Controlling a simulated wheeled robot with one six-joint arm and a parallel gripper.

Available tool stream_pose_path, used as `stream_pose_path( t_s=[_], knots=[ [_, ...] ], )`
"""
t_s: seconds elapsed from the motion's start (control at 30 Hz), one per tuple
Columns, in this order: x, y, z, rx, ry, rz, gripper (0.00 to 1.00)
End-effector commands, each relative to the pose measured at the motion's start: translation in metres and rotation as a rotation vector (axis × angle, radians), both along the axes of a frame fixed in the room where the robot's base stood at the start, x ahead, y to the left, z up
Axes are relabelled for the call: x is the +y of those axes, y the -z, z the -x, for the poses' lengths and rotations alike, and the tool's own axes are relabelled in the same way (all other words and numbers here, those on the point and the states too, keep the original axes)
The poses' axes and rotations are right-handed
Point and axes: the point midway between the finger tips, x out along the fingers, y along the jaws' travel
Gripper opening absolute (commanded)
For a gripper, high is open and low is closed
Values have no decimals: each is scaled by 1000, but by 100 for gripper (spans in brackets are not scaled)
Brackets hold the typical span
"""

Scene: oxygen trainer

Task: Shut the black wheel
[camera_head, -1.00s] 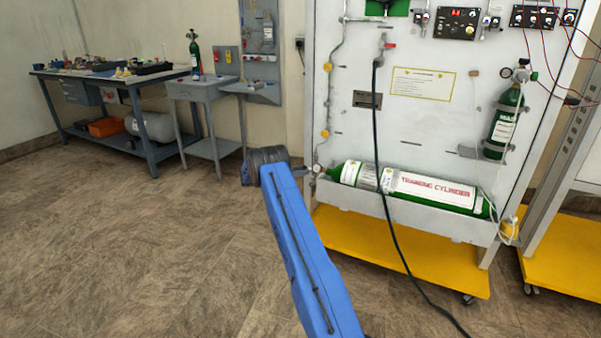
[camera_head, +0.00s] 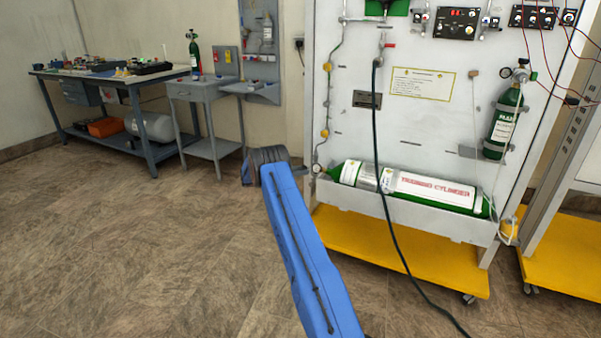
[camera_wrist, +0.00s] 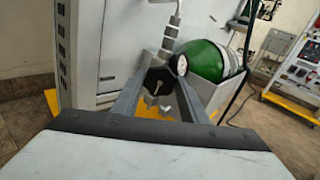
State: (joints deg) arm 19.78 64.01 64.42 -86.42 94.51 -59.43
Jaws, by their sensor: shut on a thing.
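In the wrist view the black wheel (camera_wrist: 157,81) sits at the left end of the green training cylinder (camera_wrist: 212,60), on a metal valve. My gripper (camera_wrist: 157,88) has one finger on each side of the wheel and is shut on it. A small round gauge (camera_wrist: 182,65) is just right of the wheel. In the head view the training cylinder (camera_head: 432,188) lies in a grey trough on the white panel. My blue arm reaches towards its left end; the wheel cannot be made out there.
The white panel stand (camera_head: 440,130) has a yellow base (camera_head: 405,257) on castors. A dark hose (camera_head: 384,200) hangs in front of the cylinder down to the floor. A grey side table (camera_head: 205,90) and a workbench (camera_head: 110,75) stand at the left. The floor at the left is clear.

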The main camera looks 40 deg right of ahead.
Motion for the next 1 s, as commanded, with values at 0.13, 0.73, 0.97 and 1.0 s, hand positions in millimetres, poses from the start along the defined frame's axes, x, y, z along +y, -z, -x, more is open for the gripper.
stream_pose_path(
  t_s=[0.13, 0.73, 0.97, 1.0],
  knots=[
    [1, 0, 0, -101, -1, 48, 17],
    [1, 0, 0, -614, -1, 292, 17],
    [2, 1, 0, -811, -1, 386, 17],
    [2, 1, 0, -845, -1, 403, 17]
  ],
)
